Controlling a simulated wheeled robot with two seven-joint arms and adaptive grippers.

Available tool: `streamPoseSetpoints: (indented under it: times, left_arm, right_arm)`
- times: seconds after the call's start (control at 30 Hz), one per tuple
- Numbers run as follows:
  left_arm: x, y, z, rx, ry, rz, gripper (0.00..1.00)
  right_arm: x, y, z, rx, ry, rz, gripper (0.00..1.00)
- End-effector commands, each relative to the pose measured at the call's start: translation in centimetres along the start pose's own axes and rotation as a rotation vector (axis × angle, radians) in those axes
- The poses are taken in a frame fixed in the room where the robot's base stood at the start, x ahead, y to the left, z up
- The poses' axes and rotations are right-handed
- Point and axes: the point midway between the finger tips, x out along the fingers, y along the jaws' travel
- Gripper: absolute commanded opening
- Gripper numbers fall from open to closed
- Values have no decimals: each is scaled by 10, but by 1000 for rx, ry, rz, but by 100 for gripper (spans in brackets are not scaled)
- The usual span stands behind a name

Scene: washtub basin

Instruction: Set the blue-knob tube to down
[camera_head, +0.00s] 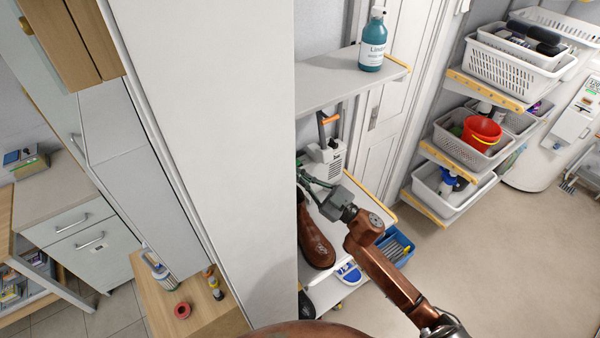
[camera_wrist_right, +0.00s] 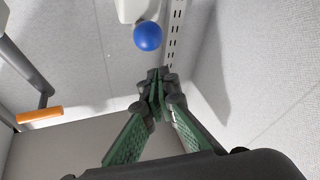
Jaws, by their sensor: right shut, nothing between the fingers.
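The blue knob (camera_wrist_right: 148,37) shows at the top of the right wrist view, as a round ball below a white fitting (camera_wrist_right: 137,9) that is cut off by the top edge. I cannot make out the blue knob in the head view. My right gripper (camera_wrist_right: 159,82) has its green fingers converging to closed tips, with nothing between them. Its tips appear just below the blue knob in the wrist picture, with a small visible gap. In the head view my right gripper (camera_head: 311,183) is partly hidden by the white panel edge. My left gripper is not in view.
A white panel (camera_head: 210,130) blocks much of the head view. An orange-ended dark bar (camera_wrist_right: 40,114) is left of the gripper. A slotted metal strip (camera_wrist_right: 175,35) runs beside the knob. A teal bottle (camera_head: 372,45) stands on a shelf (camera_head: 335,80) above the arm.

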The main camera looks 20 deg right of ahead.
Motion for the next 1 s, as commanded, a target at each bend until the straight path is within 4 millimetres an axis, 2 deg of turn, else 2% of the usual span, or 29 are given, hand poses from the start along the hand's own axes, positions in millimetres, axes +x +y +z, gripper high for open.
streamPoseSetpoints:
  times: [0.03,0.1,0.17,0.3,0.5,0.7,1.0]
  left_arm:
    - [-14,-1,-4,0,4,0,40]
    - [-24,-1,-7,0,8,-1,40]
    - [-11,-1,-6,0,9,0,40]
    - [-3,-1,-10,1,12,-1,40]
    - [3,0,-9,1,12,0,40]
    - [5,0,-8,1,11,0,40]
    - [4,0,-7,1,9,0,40]
  right_arm:
    - [5,2,-13,1,2,-1,0]
    - [9,2,-22,2,2,-2,0]
    - [-14,-1,-10,3,-4,-1,0]
    - [-46,-2,-9,2,-4,-1,0]
    - [-80,-1,-10,2,-2,-1,0]
    - [-93,-1,-12,2,1,-2,0]
    - [-96,4,-8,4,-20,32,0]
